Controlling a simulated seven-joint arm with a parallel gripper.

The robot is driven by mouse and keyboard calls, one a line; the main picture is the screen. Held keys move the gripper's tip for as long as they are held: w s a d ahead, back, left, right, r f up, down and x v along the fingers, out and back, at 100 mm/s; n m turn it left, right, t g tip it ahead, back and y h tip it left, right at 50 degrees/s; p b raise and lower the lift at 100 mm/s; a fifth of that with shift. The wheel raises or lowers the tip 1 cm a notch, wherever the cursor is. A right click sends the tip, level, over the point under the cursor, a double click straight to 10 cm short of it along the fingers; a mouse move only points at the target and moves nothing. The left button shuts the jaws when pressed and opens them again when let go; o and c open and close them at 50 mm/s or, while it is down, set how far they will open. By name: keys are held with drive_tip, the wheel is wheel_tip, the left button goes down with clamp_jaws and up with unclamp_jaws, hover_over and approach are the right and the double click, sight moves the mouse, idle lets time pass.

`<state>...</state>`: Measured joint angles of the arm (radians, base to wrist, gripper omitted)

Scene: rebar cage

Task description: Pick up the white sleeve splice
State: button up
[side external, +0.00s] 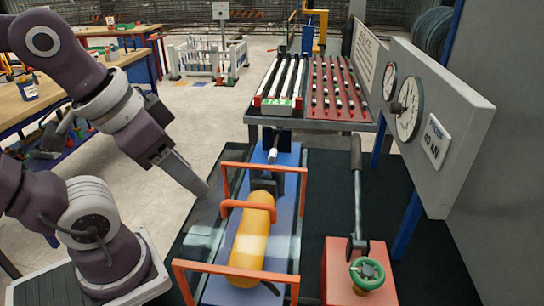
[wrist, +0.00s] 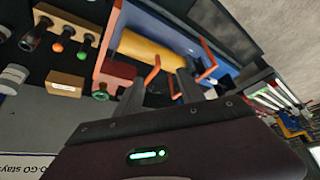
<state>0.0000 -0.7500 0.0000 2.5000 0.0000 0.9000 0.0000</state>
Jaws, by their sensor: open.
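My gripper (side external: 203,190) hangs at the left of the blue test bed (side external: 226,198), pointing down and to the right, with nothing seen between its fingers. In the wrist view its two dark fingers (wrist: 160,92) stand apart. A small white piece (side external: 273,155) sits at the far end of the bed, by a dark clamp; it may be the white sleeve splice, but I cannot tell. Several small pale pieces also lie on the red rack (side external: 318,68), too small to tell apart. My gripper is apart from all of these.
A yellow cylinder (side external: 250,240) lies in the bed under orange guard bars (side external: 235,266). A red box (side external: 340,285) with a green handwheel (side external: 367,273) and an upright lever (side external: 357,195) stands at right. A gauge panel (side external: 440,120) overhangs the right side.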

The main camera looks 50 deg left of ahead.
drive_tip(key=n+g+h, duration=0.2)
drive_tip(key=n+g, duration=0.2)
drive_tip(key=n, duration=0.5)
hover_over(272, 151)
drive_tip(key=s, duration=0.2)
drive_tip(key=s+a+f+x, duration=0.1)
drive_tip(key=a+x, duration=0.1)
drive_tip(key=x, duration=1.4)
drive_tip(key=shift+w+a, duration=0.15)
drive_tip(key=shift+a, duration=0.2)
drive_tip(key=shift+w+f, duration=0.1)
drive_tip(key=shift+f, duration=0.45)
clamp_jaws()
drive_tip(key=shift+r, duration=0.1)
